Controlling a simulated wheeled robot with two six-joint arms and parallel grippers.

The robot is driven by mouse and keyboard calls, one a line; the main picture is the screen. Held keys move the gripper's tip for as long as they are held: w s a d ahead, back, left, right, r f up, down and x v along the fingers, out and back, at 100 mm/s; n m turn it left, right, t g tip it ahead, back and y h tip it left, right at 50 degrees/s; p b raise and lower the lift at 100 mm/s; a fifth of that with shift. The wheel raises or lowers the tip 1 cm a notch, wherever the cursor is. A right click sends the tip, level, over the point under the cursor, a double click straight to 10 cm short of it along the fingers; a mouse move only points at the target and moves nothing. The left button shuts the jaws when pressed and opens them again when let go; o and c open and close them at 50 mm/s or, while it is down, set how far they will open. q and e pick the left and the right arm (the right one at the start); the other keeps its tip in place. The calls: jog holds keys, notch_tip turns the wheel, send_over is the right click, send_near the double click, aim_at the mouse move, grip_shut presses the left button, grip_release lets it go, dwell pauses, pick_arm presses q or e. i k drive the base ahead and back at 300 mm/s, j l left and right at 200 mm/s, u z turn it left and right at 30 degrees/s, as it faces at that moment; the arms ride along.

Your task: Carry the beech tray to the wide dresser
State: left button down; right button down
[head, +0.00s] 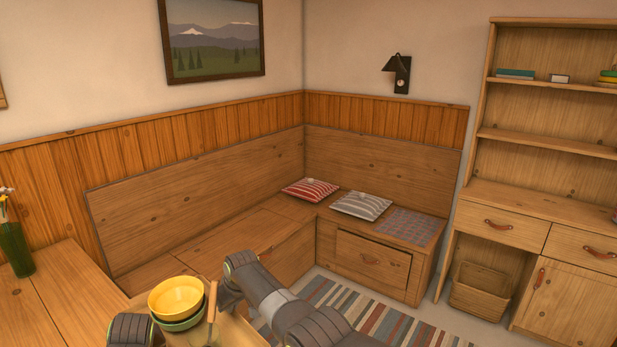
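The pale wooden tray (243,333) is at the bottom edge, partly cut off. On it stand a yellow bowl (177,297) stacked in a green bowl (180,323), and an upright wooden-handled utensil (212,302), its lower part unclear. My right gripper (230,297) is at the tray's far right side; its fingers are hidden, so its grip does not show. Part of my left arm shows left of the bowls; its gripper is out of the picture. A wooden dresser (501,195) with shelves, drawers and leather pulls stands at the right; I cannot tell if it is the wide one.
A wooden table (40,300) with a green vase (15,248) is at left. A corner bench (240,225) holds a red striped cushion (310,189) and a grey one (361,205). A striped rug (385,325) lies before it. A crate (480,291) stands under the dresser's drawer.

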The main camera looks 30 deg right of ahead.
aim_at(540, 208)
jog(key=l+z, duration=0.3)
jog(key=l, duration=0.4)
jog(key=l+z, duration=0.3)
jog(key=l, duration=0.4)
jog(key=i+l+z, duration=0.4)
jog(key=i+l, duration=0.2)
jog(key=l, duration=0.15)
jog(key=i+l+z, duration=0.4)
jog(key=i, duration=0.35)
jog(key=i+z, duration=0.35)
jog(key=i, duration=0.25)
jog(key=i+j+z, duration=0.15)
jog(key=i+z, duration=0.15)
jog(key=i, duration=0.25)
